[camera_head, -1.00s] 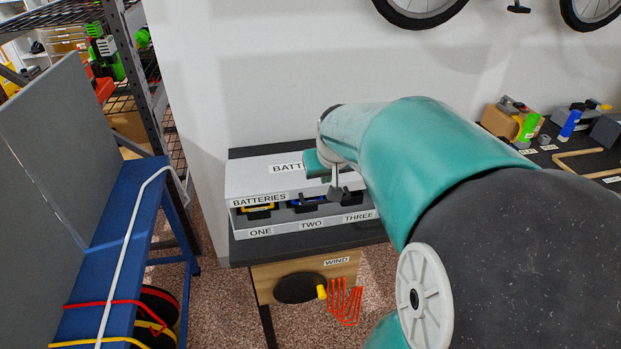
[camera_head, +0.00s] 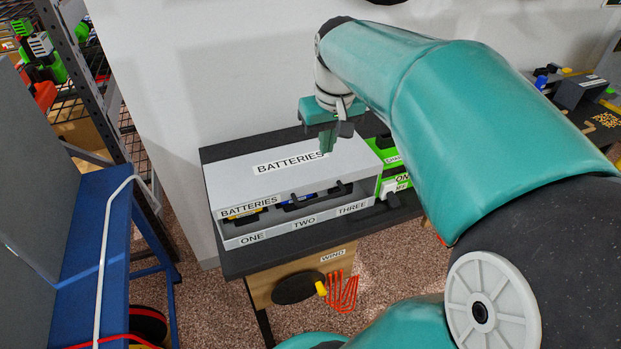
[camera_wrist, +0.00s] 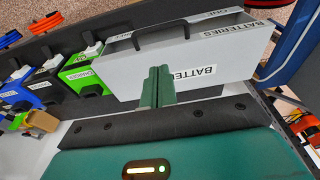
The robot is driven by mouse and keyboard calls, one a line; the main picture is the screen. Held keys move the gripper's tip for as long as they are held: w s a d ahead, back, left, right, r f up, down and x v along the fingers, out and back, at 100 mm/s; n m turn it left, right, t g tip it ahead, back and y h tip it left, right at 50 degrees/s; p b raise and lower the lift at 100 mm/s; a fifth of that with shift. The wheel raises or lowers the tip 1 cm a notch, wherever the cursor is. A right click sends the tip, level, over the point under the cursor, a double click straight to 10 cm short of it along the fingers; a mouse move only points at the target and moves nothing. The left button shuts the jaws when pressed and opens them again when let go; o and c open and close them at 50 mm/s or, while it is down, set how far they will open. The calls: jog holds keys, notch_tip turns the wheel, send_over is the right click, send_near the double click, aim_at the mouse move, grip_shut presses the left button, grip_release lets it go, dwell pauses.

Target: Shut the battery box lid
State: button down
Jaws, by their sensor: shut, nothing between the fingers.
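The grey battery box (camera_head: 270,235) stands on the dark bench top, its lower front marked ONE, TWO, THREE. Its lid (camera_head: 235,182), labelled BATTERIES, covers the top, with a gap at the front where yellow and blue batteries (camera_head: 265,207) show. A dark handle (camera_head: 303,202) is at the front. My gripper (camera_head: 328,153) is shut and empty, pointing down at the back right part of the lid top. In the wrist view, my fingers (camera_wrist: 158,72) are together in front of the lid (camera_wrist: 195,60). I cannot tell whether they touch it.
The wall is close behind the bench. A blue frame (camera_head: 95,215) stands left.

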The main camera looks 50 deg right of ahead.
aim_at(323, 198)
jog(key=f, duration=1.3)
jog(key=shift+w+d+f, duration=0.2)
jog(key=shift+w, duration=0.15)
jog(key=shift+r, duration=0.1)
dwell(0.4)
jog(key=shift+w+d+r, duration=0.1)
jog(key=shift+w+r, duration=0.1)
jog(key=shift+r, duration=0.4)
notch_tip(323, 198, up, 12)
jog(key=s, duration=0.1)
jog(key=shift+s+a+r, duration=0.2)
jog(key=shift+s+a, duration=0.1)
jog(key=shift+a, duration=0.15)
